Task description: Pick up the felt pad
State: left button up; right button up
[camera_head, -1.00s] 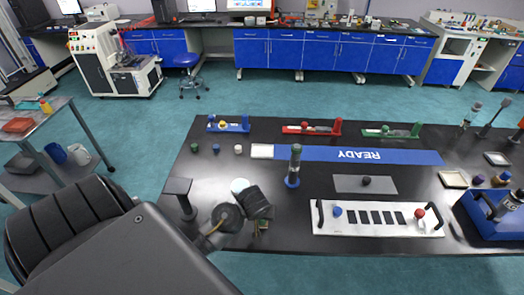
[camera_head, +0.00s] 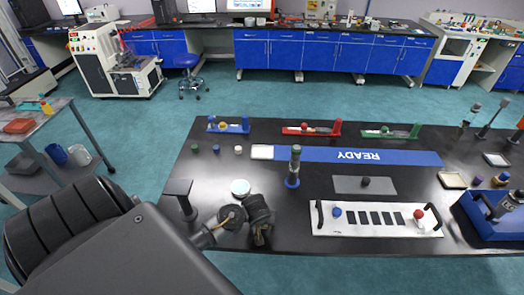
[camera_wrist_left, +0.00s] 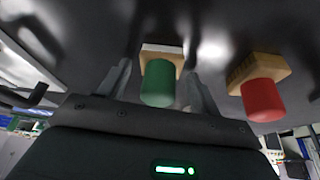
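In the left wrist view a green-handled block (camera_wrist_left: 159,84) with a pale, whitish base (camera_wrist_left: 162,49) sits between my left gripper's fingers (camera_wrist_left: 160,92). I take it for the felt pad, though the felt itself is not clear. The fingers are open, one on each side of the green handle, with small gaps visible. A red-handled wooden block (camera_wrist_left: 262,92) sits just right of the fingers. In the head view my left gripper (camera_head: 259,236) is near the table's front edge and hides both blocks. My right gripper is not in view.
A white round disc (camera_head: 240,187) lies just behind the gripper. A dark stand (camera_head: 178,188) is to its left and an upright blue-based tool (camera_head: 293,168) is behind right.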

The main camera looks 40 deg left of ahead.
pick_arm(q)
jog(key=c, duration=0.9)
notch_tip(320, 180, up, 10)
jog(key=shift+o, duration=1.4)
jog(key=shift+c, duration=0.8)
